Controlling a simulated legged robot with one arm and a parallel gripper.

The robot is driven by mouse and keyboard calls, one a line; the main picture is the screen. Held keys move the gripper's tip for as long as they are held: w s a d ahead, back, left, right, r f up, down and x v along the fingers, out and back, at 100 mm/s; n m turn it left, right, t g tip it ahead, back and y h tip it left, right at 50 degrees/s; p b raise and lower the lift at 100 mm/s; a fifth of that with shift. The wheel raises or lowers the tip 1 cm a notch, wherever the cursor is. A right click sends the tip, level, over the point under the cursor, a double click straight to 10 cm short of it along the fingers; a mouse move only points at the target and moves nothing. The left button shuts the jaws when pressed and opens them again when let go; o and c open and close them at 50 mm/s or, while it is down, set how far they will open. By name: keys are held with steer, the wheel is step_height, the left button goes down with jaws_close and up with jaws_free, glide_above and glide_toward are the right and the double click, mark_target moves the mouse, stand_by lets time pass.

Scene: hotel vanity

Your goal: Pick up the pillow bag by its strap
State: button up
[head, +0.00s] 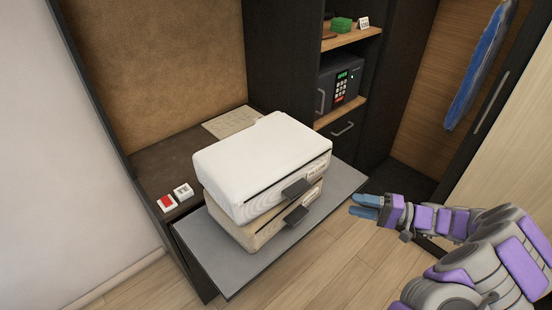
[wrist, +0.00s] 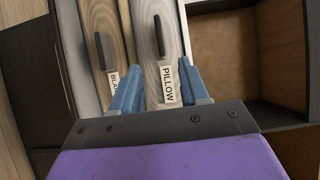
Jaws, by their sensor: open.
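The pillow bag (head: 262,160) is white and lies flat on top of a beige bag (head: 256,226). Its short dark strap (head: 297,188) sticks out from the front side. In the wrist view the pillow bag (wrist: 150,12) carries a PILLOW label, and its strap (wrist: 161,36) shows just beyond the label. The beige bag's label there is partly hidden and starts with BLA; its own dark strap (wrist: 103,48) is at left. My gripper (head: 353,206) is open and empty, to the right of the stack and apart from it. In the wrist view its blue fingers (wrist: 162,72) point toward the bags, with the PILLOW label between them.
The bags rest on a grey shelf board (head: 232,264). Red and white small boxes (head: 167,203) and a paper sheet (head: 230,122) lie on the brown surface behind. A dark safe (head: 339,86) stands in the cabinet at the back. Wooden floor is clear in front.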

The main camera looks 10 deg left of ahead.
steer(key=b, duration=0.2)
glide_toward(302, 191)
steer(key=a+f, duration=0.1)
steer(key=a, duration=0.3)
steer(key=shift+w+a+b, duration=0.2)
steer(key=shift+a+b, duration=0.1)
steer(key=shift+a, duration=0.7)
steer(key=shift+w+a+b, duration=0.25)
steer(key=shift+a, duration=0.75)
steer(key=shift+w+a+b, duration=0.2)
steer(key=shift+a+b, duration=0.1)
steer(key=shift+a, duration=0.7)
steer(key=shift+c, duration=0.3)
jaws_close()
